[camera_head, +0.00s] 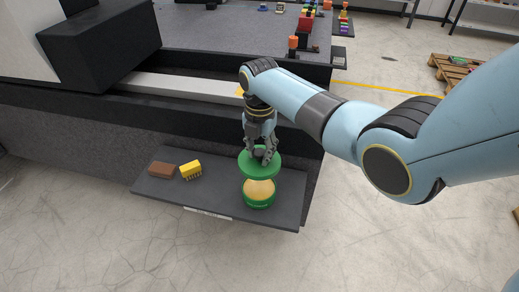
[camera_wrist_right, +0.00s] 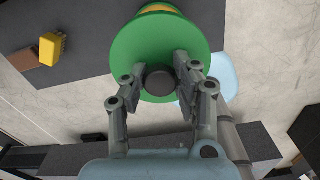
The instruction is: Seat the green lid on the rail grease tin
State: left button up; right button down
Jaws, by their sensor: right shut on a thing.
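The green lid (camera_head: 246,167) is a round disc with a dark knob (camera_wrist_right: 160,79) at its middle. My right gripper (camera_head: 260,154) is shut on that knob and holds the lid above the rail grease tin. The rail grease tin (camera_head: 259,201) is green and open, with yellowish grease inside, and stands on the dark shelf. The lid appears apart from the tin, over its back part. In the right wrist view the lid (camera_wrist_right: 135,50) covers most of the tin, and a bit of the tin shows at the top edge. My left gripper is not in view.
A brown block (camera_head: 162,170) and a yellow brush-like piece (camera_head: 190,169) lie on the left part of the dark shelf (camera_head: 226,191). The granite bed (camera_head: 215,30) rises behind it, with several small coloured parts on top. The shelf between brush and tin is clear.

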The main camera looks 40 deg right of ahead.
notch_tip(320, 180, down, 2)
jog(key=shift+b, duration=0.55)
notch_tip(320, 180, down, 6)
jog(key=b, duration=0.4)
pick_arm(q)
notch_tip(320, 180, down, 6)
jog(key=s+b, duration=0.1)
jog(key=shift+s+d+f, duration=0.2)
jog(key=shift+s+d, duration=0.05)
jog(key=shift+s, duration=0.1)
pick_arm(e)
jog(key=shift+f, duration=0.6)
pick_arm(q)
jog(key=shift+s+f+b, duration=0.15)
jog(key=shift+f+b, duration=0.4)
jog(key=shift+b, duration=0.05)
pick_arm(e)
jog(key=shift+f, duration=0.8)
jog(key=c, duration=0.9)
grip_release()
jog(key=shift+c, duration=0.2)
jog(key=shift+w+r, duration=0.1)
